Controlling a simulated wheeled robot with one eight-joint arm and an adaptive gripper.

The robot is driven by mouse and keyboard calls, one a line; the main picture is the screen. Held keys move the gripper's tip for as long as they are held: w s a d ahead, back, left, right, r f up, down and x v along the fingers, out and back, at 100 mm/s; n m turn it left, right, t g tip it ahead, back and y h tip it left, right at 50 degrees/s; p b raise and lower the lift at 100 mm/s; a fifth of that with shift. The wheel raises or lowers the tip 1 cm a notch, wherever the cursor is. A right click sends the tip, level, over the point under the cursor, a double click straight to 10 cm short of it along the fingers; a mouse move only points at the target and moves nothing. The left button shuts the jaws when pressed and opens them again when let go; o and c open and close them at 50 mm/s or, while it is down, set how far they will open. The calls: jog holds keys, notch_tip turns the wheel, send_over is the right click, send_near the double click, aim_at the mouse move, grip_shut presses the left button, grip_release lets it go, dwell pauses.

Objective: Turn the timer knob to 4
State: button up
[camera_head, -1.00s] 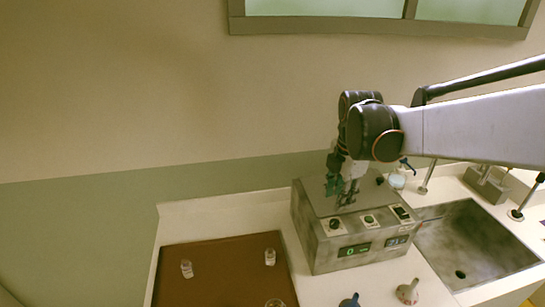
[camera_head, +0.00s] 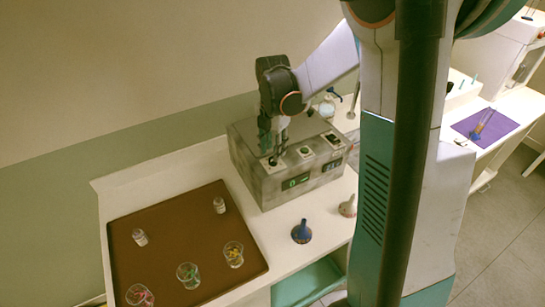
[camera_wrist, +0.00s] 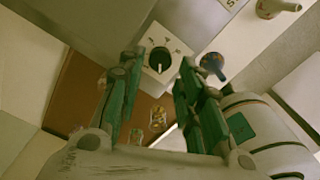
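The grey box-shaped machine (camera_head: 240,160) stands on the white counter in the head view. A row of controls lies on its top, and a green display (camera_head: 295,182) is on its front. My gripper (camera_head: 274,152) points down over the leftmost control. In the wrist view, a dark round knob (camera_wrist: 160,57) sits on a white plate with small marks around it. The marks are too small to read. My gripper (camera_wrist: 161,72) is open there, one finger on each side of the knob. I cannot tell whether the fingers touch it.
A brown tray (camera_head: 150,220) with small bottles and glass beakers lies left of the machine. A blue funnel (camera_head: 301,232) and a white funnel (camera_head: 348,206) stand in front of it. A purple mat (camera_head: 485,127) lies far right.

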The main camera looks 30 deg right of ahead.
jog(key=shift+f, duration=1.9)
jog(key=shift+c, duration=0.6)
grip_shut()
jog(key=shift+b, duration=0.3)
